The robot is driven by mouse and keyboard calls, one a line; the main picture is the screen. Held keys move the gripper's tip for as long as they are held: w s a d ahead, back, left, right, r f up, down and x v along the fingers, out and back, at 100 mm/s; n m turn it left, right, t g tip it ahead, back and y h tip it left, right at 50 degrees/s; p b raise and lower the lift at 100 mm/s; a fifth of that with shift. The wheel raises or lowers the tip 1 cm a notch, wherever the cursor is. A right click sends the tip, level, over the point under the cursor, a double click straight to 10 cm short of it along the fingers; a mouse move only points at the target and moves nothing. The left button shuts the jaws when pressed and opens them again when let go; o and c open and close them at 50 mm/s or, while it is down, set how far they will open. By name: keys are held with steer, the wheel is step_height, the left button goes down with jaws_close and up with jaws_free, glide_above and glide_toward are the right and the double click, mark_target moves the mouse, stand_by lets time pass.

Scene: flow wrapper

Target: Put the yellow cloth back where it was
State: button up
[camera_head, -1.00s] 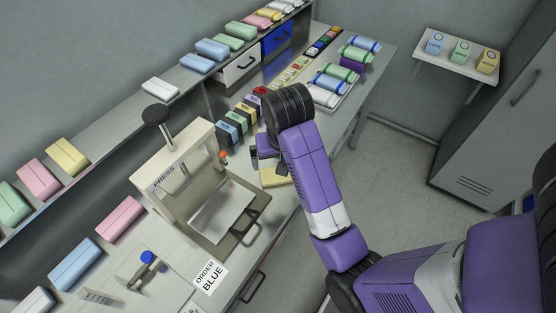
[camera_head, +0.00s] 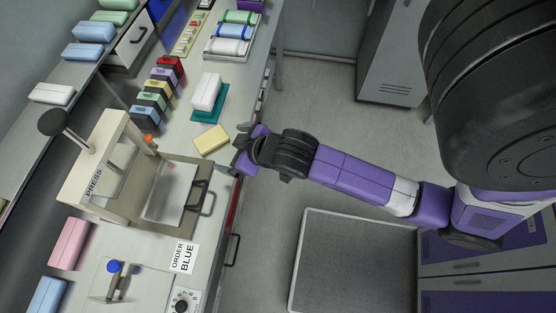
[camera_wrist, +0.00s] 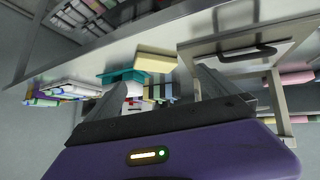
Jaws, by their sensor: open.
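The yellow cloth (camera_head: 211,140) lies flat on the bench top, between the press and a teal mat (camera_head: 197,119) that bears a white pack (camera_head: 206,92). In the wrist view the cloth (camera_wrist: 155,60) shows ahead of the fingers, beside the teal mat (camera_wrist: 123,75). My gripper (camera_head: 231,168) is at the front edge of the bench, a little nearer the front than the cloth and apart from it. In the wrist view my gripper (camera_wrist: 152,94) has its two fingers spread wide, with nothing held between them.
The press (camera_head: 110,165) stands left of my gripper, its tray handle (camera_head: 197,195) close below the fingers. A row of small coloured blocks (camera_head: 157,95) stands behind the cloth. A tray of rolls (camera_head: 231,50) is farther along. The floor right of the bench has a grey mat (camera_head: 350,260).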

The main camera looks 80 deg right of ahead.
steer(key=s+a+r+n+t+y, duration=0.2)
steer(key=s+a+r+t+y, duration=0.2)
steer(key=s+a+r, duration=0.9)
steer(key=shift+s+a+t, duration=0.95)
steer(key=shift+s+t, duration=0.05)
step_height(320, 180, down, 3)
steer(key=b, duration=0.3)
